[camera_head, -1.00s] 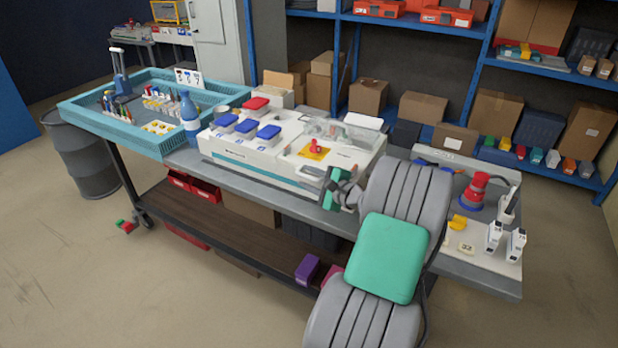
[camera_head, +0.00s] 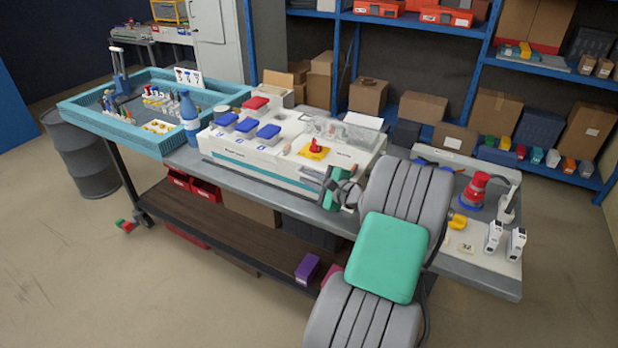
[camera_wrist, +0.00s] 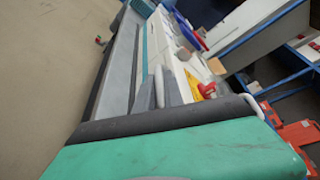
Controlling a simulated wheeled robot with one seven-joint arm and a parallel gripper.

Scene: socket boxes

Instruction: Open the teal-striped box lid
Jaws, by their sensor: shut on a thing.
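The white box (camera_head: 225,168) with a teal stripe sits on the grey table, with its long front side toward me. It also shows in the wrist view (camera_wrist: 187,62). A see-through panel (camera_head: 350,133) shows at its right back; I cannot tell how far it is tilted. A red knob on a yellow plate (camera_head: 315,151) sits in front of that panel and also shows in the wrist view (camera_wrist: 203,91). My gripper (camera_head: 327,176) is at the box's front right edge. Its dark fingers (camera_wrist: 158,92) are shut on what looks like the lid's pale handle, mostly hidden by them.
Blue-lidded compartments (camera_head: 246,126) and a red one are on the box's left part. A blue bottle (camera_head: 189,115) and a teal tray (camera_head: 85,117) stand to the left. A red-and-blue device (camera_head: 474,190) and small white units (camera_head: 494,235) are at the right.

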